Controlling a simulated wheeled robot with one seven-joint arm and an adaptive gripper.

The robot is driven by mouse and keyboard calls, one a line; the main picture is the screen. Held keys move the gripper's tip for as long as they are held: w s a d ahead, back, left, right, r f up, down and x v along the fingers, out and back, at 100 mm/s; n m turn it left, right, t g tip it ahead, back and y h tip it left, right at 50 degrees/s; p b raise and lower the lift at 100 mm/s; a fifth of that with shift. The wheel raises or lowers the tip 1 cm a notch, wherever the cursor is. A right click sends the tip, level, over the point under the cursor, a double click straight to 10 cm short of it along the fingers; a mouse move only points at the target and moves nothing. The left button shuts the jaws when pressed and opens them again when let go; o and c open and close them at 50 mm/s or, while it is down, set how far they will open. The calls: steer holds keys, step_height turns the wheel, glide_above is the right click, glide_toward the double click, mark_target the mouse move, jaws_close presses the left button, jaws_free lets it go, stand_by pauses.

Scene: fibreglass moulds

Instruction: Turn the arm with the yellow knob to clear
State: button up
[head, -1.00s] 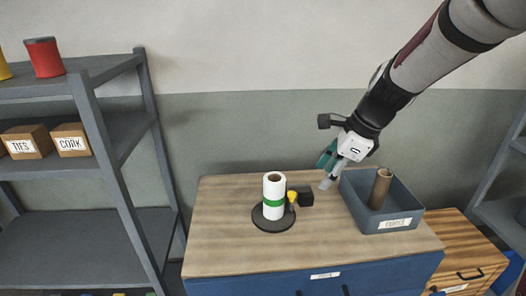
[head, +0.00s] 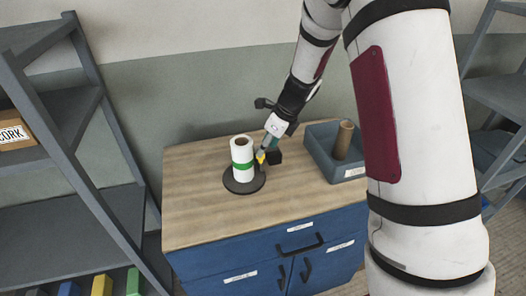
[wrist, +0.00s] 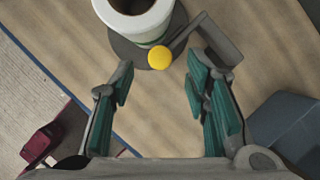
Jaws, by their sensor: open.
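The yellow knob (head: 260,157) is beside a white roll with a green band (head: 242,160), which stands upright on a round dark base (head: 244,184). In the wrist view the yellow knob (wrist: 160,57) lies just ahead of the fingertips, between their lines, and overlaps the edge of the base. A grey arm (wrist: 186,31) runs from near the knob up and right towards a dark block (wrist: 222,42). My gripper (wrist: 158,80) is open and empty, one finger on each side of the knob's line. In the head view my gripper (head: 266,146) is close to the knob; contact cannot be told.
The wooden top (head: 195,205) of a blue cabinet carries all this. A grey-blue bin (head: 318,158) holding a brown tube (head: 345,138) stands to the right. Grey shelves (head: 70,210) stand at the left. The cabinet top's left part is clear.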

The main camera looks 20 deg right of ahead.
steer(key=shift+x, duration=1.75)
jaws_close()
